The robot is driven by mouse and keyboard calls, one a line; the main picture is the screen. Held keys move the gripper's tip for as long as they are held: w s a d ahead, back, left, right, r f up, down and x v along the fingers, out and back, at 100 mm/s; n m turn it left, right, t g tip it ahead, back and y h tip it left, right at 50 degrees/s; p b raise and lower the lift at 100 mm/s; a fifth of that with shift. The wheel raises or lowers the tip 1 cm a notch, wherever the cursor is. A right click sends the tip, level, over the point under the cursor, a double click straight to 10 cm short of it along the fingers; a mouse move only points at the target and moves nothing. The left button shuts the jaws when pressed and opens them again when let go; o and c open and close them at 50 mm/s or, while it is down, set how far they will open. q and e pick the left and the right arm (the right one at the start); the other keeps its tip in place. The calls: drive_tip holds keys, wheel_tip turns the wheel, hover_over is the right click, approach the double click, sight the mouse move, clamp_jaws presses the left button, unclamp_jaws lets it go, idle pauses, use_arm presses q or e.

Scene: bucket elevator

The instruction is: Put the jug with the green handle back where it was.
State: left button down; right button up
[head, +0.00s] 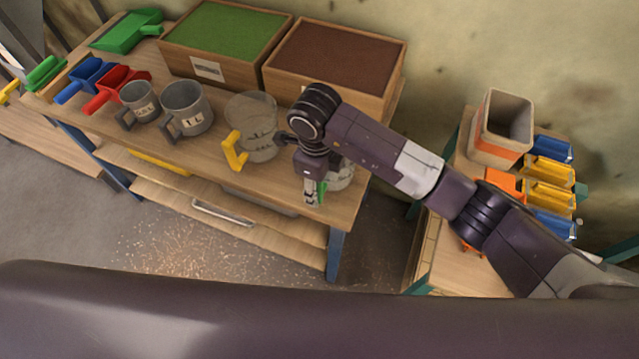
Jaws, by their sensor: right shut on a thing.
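The clear jug with the green handle (343,177) is at the right end of the wooden bench (270,188). Most of it is hidden behind my right gripper and wrist; a bit of its clear wall and of the green handle shows. My right gripper (313,195) points down and is shut on the green handle. I cannot tell whether the jug's base touches the bench top. My left gripper is not in view.
A clear jug with a yellow handle (255,125) stands just left of my right wrist. Left of it are two grey metal jugs (187,108) and several scoops (118,88). Two crates (335,57) stand behind. A side table (450,245) at right holds a bucket (503,122) and coloured scoops.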

drive_tip(key=o, duration=1.4)
drive_tip(key=shift+o, duration=0.2)
drive_tip(key=shift+r, duration=0.4)
drive_tip(key=r+b, duration=0.1)
drive_tip(key=r, duration=0.4)
drive_tip(key=r+b, duration=0.1)
drive_tip(key=r, duration=0.3)
drive_tip(key=shift+s+a+r, duration=0.1)
drive_tip(key=shift+s+r, duration=0.1)
drive_tip(key=shift+r, duration=0.2)
drive_tip(key=shift+s+r+b, duration=0.1)
drive_tip(key=shift+r+b, duration=0.2)
drive_tip(key=shift+r, duration=0.45)
